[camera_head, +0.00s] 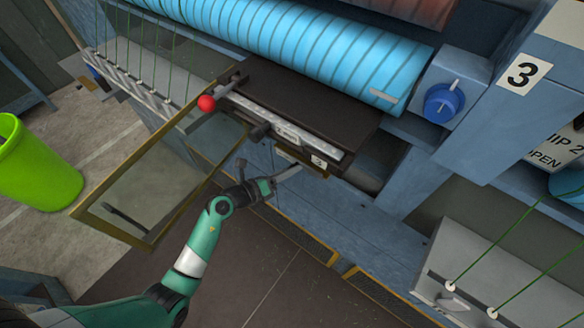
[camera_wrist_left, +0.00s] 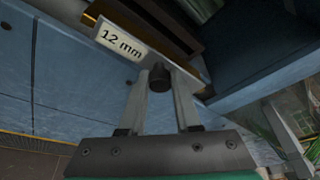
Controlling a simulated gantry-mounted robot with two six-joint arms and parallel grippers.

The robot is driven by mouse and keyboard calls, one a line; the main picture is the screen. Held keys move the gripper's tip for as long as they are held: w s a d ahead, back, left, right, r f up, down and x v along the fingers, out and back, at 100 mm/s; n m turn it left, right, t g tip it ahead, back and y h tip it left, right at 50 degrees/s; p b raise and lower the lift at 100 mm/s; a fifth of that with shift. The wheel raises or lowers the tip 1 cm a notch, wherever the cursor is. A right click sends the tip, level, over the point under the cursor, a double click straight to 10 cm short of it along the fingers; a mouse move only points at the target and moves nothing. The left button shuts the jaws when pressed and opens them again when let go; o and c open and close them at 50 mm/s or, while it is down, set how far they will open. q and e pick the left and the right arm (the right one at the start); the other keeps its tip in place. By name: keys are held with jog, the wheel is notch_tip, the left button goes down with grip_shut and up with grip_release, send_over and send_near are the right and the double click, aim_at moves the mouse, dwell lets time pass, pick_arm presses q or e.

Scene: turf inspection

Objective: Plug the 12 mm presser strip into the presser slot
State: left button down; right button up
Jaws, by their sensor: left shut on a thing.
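In the left wrist view, the white label of the presser strip (camera_wrist_left: 123,40) reads "12 mm". A dark round knob sits between the two fingers of my left gripper (camera_wrist_left: 160,76), which is shut on it. In the head view my left gripper (camera_head: 288,174) is at the lower front of the machine, below the dark block with a metal bar (camera_head: 285,132). My right gripper is not seen.
A blue ribbed roller (camera_head: 300,45) lies above the dark block. A red ball knob (camera_head: 206,103) sticks out at its left. A hinged clear guard with a yellow frame (camera_head: 150,180) stands left of my arm. A green bin (camera_head: 38,165) is at far left.

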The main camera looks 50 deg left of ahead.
aim_at(296, 161)
pick_arm(q)
jog(key=shift+w+a, duration=0.25)
jog(key=shift+w, duration=1.15)
jog(key=shift+w+a, duration=0.2)
jog(key=shift+w, duration=1.15)
jog(key=shift+w+a+b, duration=0.1)
jog(key=shift+w+b, duration=0.3)
jog(key=shift+w, duration=0.1)
jog(key=shift+s+p, duration=0.2)
jog(key=shift+p, duration=0.2)
